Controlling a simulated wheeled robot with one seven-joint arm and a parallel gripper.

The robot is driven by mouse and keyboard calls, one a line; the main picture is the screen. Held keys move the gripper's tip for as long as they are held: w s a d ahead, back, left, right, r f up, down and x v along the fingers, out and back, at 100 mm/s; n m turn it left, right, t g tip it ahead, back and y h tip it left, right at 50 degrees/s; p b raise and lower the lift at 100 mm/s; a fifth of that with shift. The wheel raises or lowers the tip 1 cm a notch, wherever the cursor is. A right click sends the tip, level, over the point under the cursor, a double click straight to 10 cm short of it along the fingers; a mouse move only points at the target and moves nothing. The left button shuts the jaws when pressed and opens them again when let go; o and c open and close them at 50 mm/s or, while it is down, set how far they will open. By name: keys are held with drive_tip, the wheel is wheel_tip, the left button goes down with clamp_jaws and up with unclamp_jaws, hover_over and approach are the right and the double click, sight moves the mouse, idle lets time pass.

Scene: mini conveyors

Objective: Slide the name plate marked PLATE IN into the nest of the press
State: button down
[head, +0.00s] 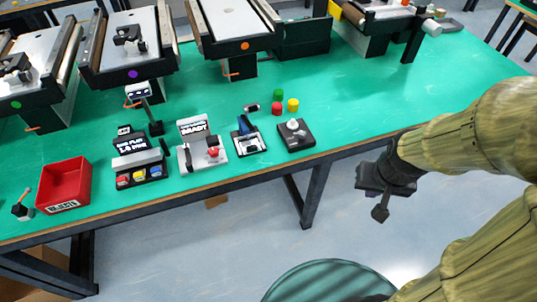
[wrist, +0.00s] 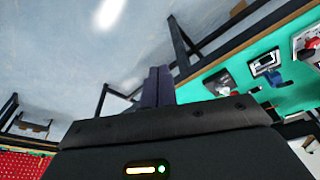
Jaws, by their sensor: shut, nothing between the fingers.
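My gripper (head: 381,212) hangs in front of the table's front edge, over the floor, empty and apart from everything on the table. In the wrist view its dark fingers (wrist: 158,86) are together. I cannot read PLATE IN on anything. A small dark piece with a pale middle (head: 252,107) lies flat on the green table; I cannot tell whether it is the name plate. A small black and white device with a blue part (head: 246,137) stands near the front edge and may be the press. Its nest cannot be made out.
Left of it stand a pale device with a red knob (head: 203,153), a button box (head: 139,168) and a red bin (head: 64,185). Right of it is a dark block with a knob (head: 296,135). Coloured cylinders (head: 293,105) stand behind. Conveyors (head: 128,50) line the back. The table's right part is clear.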

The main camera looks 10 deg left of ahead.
drive_tip(key=shift+d, duration=0.1)
idle(0.3)
drive_tip(key=w+a+f+m+t+y+b, duration=0.1)
drive_tip(key=w+a+f, duration=0.25)
drive_tip(key=f, duration=0.25)
drive_tip(key=w+a+f+m+y+b, duration=0.1)
drive_tip(key=w+a+f+m+b, duration=0.1)
drive_tip(key=a+f, duration=0.25)
drive_tip(key=w+a+f+m+t+y+b, duration=0.1)
drive_tip(key=w+a+f+y, duration=0.15)
drive_tip(key=f, duration=0.35)
drive_tip(key=a+f+m+t+y+b, duration=0.2)
drive_tip(key=a+m+t, duration=0.3)
drive_tip(key=m, duration=0.8)
drive_tip(key=a+f+m+t+y+b, duration=0.2)
drive_tip(key=a+f+m+t+b, duration=0.2)
drive_tip(key=a+m, duration=0.6)
drive_tip(key=f+m+t, duration=0.1)
drive_tip(key=m+t, duration=0.1)
drive_tip(key=m, duration=0.1)
drive_tip(key=shift+w+a, duration=0.2)
drive_tip(key=shift+a, duration=0.2)
drive_tip(key=shift+f+y, duration=0.1)
drive_tip(key=shift+y, duration=0.15)
